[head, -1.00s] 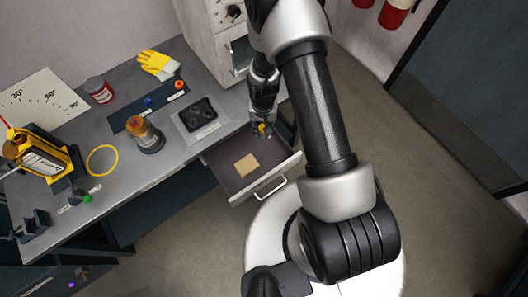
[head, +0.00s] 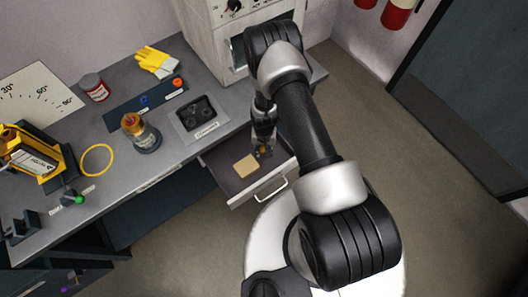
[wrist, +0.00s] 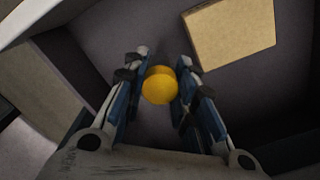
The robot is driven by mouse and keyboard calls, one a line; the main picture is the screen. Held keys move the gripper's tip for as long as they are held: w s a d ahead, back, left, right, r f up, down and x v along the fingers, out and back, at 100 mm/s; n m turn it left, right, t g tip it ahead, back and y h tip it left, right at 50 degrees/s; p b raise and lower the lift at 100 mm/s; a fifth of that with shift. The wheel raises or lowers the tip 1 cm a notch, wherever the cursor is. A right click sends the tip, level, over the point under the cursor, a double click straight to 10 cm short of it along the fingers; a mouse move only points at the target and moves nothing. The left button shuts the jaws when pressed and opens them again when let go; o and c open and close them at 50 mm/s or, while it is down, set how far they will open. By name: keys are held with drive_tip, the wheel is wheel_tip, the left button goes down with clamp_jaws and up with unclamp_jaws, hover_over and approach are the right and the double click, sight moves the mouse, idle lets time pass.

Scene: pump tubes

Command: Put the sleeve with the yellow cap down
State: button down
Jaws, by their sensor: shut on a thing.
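The sleeve with the yellow cap (wrist: 160,86) sits between the fingers of my gripper (wrist: 154,92) in the wrist view. The round yellow cap faces the wrist camera, and the body below it is mostly hidden. My gripper is shut on it, over the inside of an open drawer. In the head view my gripper (head: 264,146) reaches into the drawer (head: 231,169), with the yellow cap just visible at its tip. I cannot tell whether the sleeve touches the drawer floor.
A tan block (head: 246,166) lies in the drawer near my gripper; it also shows in the wrist view (wrist: 231,32). The drawer walls are close around. On the bench are a dark two-well tray (head: 198,113), an amber-topped jar (head: 141,132) and a yellow ring (head: 97,160).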

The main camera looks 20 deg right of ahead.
drive_tip(key=shift+f, duration=1.25)
drive_tip(key=shift+f+b, duration=0.2)
drive_tip(key=shift+b, duration=0.15)
drive_tip(key=c, duration=1.6)
unclamp_jaws()
